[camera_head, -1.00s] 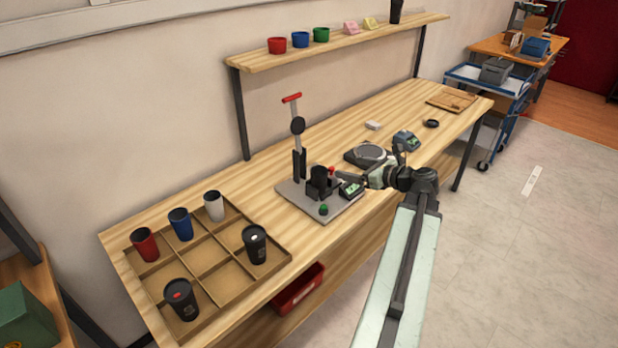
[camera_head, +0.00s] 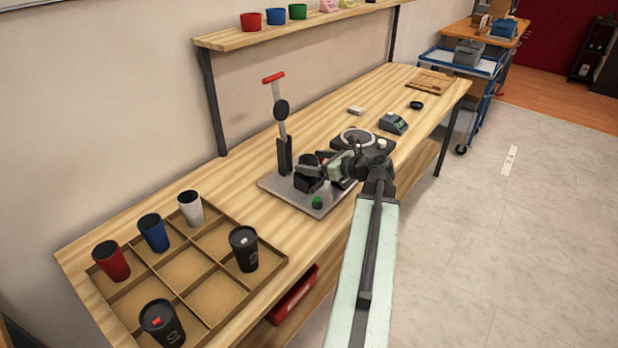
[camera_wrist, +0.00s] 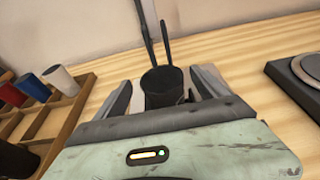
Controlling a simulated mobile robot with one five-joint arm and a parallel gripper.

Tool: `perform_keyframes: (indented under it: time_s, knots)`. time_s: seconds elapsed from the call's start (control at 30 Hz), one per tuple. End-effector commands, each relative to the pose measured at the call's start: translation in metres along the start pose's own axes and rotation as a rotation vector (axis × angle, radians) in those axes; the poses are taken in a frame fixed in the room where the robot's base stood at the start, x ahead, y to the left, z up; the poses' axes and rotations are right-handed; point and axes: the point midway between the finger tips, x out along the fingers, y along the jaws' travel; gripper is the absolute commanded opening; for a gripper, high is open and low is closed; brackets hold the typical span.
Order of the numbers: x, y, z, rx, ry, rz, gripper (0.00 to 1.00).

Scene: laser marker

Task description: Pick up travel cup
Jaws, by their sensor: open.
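A dark, open-topped travel cup (camera_head: 306,177) stands in the marking fixture on a grey base plate (camera_head: 275,184). My gripper (camera_head: 312,170) is at the cup, with the arm reaching in from the right. In the wrist view the cup (camera_wrist: 163,92) is upright between the two fingers of my gripper (camera_wrist: 162,84). The fingers are open, one on each side, and a gap shows on both sides near the tips. The cup's lower part is hidden behind my gripper body.
An upright post with a red handle (camera_head: 274,78) rises behind the cup. A green button (camera_head: 317,202) is on the plate's front. A divided tray (camera_head: 272,262) with several cups stands left. A round-topped scale (camera_head: 374,149) lies right. A shelf (camera_head: 222,40) hangs above.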

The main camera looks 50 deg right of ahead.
Motion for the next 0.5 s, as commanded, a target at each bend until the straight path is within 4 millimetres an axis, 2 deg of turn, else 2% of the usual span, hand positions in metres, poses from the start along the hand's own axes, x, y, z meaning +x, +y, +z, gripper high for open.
perform_keyframes:
  time_s: [0.17,0.4,0.5]
  knots:
    - [0.009,-0.002,-0.001,0.0,0.0,-0.002,0.83]
    - [0.049,-0.004,-0.002,-0.001,0.0,0.0,0.83]
    - [0.053,-0.004,-0.001,0.0,0.0,-0.003,0.83]
